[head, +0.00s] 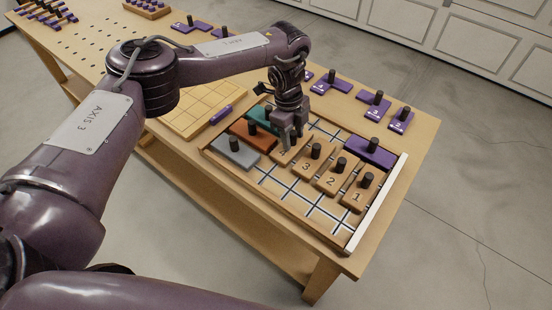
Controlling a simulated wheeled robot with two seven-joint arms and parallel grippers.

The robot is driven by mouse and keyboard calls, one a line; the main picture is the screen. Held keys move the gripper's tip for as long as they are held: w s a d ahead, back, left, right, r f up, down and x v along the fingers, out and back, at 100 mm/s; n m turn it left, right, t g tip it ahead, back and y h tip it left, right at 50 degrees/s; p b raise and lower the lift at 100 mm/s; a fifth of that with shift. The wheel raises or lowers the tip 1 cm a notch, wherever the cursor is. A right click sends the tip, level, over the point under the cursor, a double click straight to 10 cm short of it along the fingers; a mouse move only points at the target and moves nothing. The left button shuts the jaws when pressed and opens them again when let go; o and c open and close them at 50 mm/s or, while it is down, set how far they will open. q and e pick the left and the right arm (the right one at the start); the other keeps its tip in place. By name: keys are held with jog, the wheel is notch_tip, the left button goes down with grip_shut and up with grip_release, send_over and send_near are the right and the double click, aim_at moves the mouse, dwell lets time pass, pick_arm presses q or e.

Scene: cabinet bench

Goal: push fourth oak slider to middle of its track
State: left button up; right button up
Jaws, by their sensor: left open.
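The fourth oak slider (282,158) is a light wooden block in the framed tray (305,224), left of the oak sliders marked 3 (305,167), 2 (330,181) and 1 (356,197). Each of those three has a dark upright knob. My left gripper (289,142) points down over the fourth slider with its jaws open around where its knob would be. The gripper hides most of that knob and part of the number, and I cannot tell whether a finger touches it. My right gripper is out of view.
A teal block (257,113), an orange block (262,142) and a grey block (235,152) sit left in the tray. A purple block (371,152) sits at its right. Loose purple pieces (374,104) lie behind. Bare grid shows at the tray's front.

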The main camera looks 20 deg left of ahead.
aim_at(293, 133)
pick_arm(q)
jog(key=shift+r+p, duration=2.8)
jog(key=shift+r, duration=0.9)
